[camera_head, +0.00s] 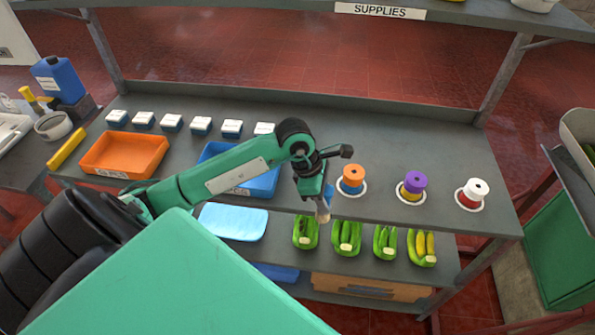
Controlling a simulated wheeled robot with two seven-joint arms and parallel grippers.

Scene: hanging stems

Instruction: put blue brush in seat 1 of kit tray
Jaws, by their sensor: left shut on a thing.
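My left gripper (321,198) reaches in from the left and hangs over the front edge of the upper shelf, pointing down. It is shut on the blue brush (323,213), whose blue part and pale lower end show just below the fingers. The fingers hide much of the brush. I cannot tell for certain which container is the kit tray, and no seat numbers are readable. An orange tray (125,155) stands at the shelf's left, and a blue tray (262,182) stands partly behind my arm. My right gripper is not in view.
Stacked spools stand on white rings: orange on blue (352,178), purple on yellow (414,184), white on red (474,192). Several small white-and-blue boxes (172,122) line the back.

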